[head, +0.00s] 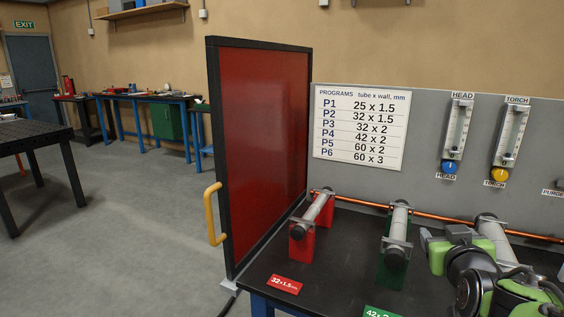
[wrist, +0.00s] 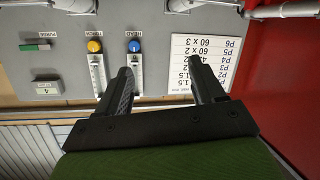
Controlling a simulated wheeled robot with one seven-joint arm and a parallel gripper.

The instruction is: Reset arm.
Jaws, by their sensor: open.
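My arm (head: 490,275), with green and dark joints, shows folded at the lower right of the head view, above the black bench. I cannot make out the fingers there. In the wrist view my gripper (wrist: 157,63) has its two dark fingers spread apart with nothing between them. The wrist picture is upside down. Beyond the fingers it shows the grey panel with the program chart (wrist: 208,62) and two flow meters.
A red screen (head: 260,150) with a yellow handle (head: 213,214) stands left of the bench. Tubes on a red stand (head: 302,243) and a green stand (head: 393,270) sit on the bench (head: 345,265). A copper pipe (head: 440,214) runs behind them.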

